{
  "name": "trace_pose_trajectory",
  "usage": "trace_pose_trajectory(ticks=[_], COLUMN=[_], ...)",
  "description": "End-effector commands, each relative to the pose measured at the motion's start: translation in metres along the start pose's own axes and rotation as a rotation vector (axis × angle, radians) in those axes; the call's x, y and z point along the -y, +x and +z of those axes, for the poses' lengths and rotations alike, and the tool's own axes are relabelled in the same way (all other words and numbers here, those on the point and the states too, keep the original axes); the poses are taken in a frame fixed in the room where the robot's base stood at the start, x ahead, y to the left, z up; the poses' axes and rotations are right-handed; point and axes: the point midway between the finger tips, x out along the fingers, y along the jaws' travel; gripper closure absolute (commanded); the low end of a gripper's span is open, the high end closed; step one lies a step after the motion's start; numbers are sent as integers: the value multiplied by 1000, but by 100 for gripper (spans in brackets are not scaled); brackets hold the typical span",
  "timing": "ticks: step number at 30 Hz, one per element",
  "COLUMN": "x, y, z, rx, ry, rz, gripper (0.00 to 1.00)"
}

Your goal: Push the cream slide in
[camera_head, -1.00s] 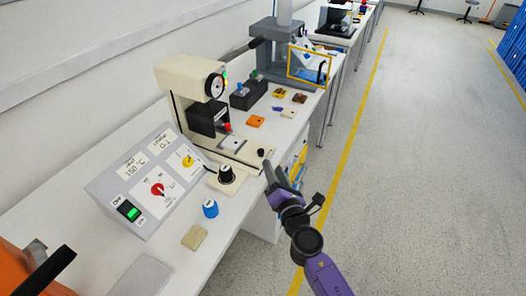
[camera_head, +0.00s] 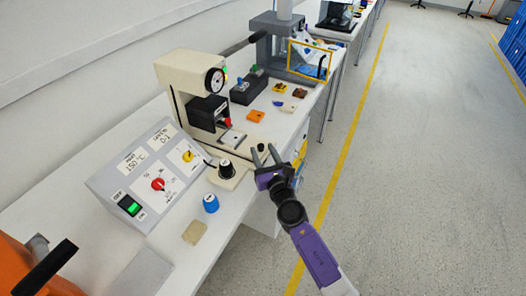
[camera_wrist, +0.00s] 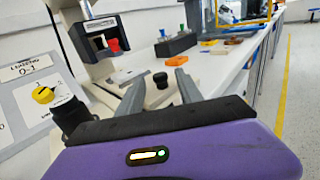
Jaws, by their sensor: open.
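The cream slide (camera_wrist: 158,96) extends from the base of the cream press (camera_head: 182,75) toward the bench's front edge. It carries a small black knob (camera_wrist: 160,79), which also shows in the head view (camera_head: 260,147). My gripper (camera_head: 263,150) is open and empty at the bench's front edge. In the wrist view its two fingers (camera_wrist: 160,76) frame the slide and knob, one on each side. I cannot tell whether either finger touches the slide. My fingers hide part of the slide in the head view.
A grey control box (camera_head: 150,175) with red and yellow knobs stands left of the press. A black knob on a cream block (camera_head: 227,170), a blue cap (camera_head: 210,203) and a tan block (camera_head: 194,232) lie nearer. An orange piece (camera_head: 256,116) lies beyond. The aisle is clear.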

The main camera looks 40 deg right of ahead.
Motion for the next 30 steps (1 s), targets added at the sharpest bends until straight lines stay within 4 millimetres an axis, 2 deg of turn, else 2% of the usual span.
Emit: trace_pose_trajectory(ticks=[3,11,15,18,30], x=[0,0,0,0,0], y=[6,6,6,6,6], z=[0,0,0,0,0], rx=[0,0,0,0,0], ry=[0,0,0,0,0], rz=[0,-1,-1,-1,-1], gripper=[57,57,85,100,100])
